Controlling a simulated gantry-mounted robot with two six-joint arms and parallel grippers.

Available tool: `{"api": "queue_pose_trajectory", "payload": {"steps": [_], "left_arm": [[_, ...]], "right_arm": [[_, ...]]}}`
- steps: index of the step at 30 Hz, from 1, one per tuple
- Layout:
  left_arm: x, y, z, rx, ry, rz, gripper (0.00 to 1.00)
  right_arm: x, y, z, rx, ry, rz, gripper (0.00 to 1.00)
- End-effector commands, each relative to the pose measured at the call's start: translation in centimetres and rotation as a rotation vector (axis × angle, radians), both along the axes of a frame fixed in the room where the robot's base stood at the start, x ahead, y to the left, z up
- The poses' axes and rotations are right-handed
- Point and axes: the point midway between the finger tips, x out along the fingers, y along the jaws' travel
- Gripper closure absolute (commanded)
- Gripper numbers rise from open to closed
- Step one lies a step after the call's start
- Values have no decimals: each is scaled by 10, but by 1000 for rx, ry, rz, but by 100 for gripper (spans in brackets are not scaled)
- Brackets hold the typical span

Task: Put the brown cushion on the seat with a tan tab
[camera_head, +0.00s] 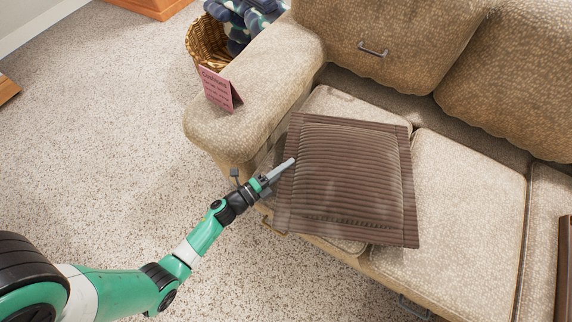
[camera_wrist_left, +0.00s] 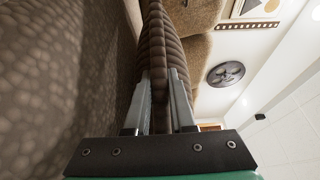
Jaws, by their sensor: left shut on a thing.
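The brown ribbed cushion (camera_head: 350,180) with a flat border is at the left seat (camera_head: 335,103) of the tan sofa, covering most of it. I cannot tell whether it rests on the seat or hangs just above it. My left gripper (camera_head: 280,172) is shut on the cushion's left border. The left wrist view shows the cushion's edge (camera_wrist_left: 155,45) between the two fingers (camera_wrist_left: 158,95). The middle seat (camera_head: 455,220) is bare. I cannot make out a tan tab on any seat; the cushion hides part of the left one. My right gripper is not in view.
A pink folded card (camera_head: 220,90) stands on the sofa's left armrest (camera_head: 262,75). A wicker basket (camera_head: 205,45) with a blue patterned cloth is beside it. A dark brown object (camera_head: 564,270) is at the right edge. The speckled carpet (camera_head: 110,140) on the left is clear.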

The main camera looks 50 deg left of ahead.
Motion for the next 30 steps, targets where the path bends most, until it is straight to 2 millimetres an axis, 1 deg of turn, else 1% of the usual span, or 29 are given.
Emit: {"api": "queue_pose_trajectory", "payload": {"steps": [2, 3, 5, 6, 8, 19, 23, 26, 29, 30], "left_arm": [[0, 0, -3, -2, -4, -1, 100], [0, 0, -4, 0, 0, 0, 76], [0, 0, -3, 0, 0, 0, 65], [0, 0, -3, 0, 1, 0, 58], [0, 0, -3, 0, 1, 0, 48], [0, 0, -3, 0, 1, 0, 48], [-1, 0, 4, 0, 1, 0, 48], [-17, 1, 2, -2, 5, 3, 48], [-40, 2, 3, -3, 6, 6, 48], [-51, 3, 3, -2, 6, 7, 48]], "right_arm": [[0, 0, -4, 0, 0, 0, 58], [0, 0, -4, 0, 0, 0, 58], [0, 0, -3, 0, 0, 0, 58], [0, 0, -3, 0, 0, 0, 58], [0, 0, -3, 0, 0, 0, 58], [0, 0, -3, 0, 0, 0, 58], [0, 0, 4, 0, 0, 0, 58], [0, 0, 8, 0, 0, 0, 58], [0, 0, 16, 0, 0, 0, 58], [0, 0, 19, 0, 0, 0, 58]]}}
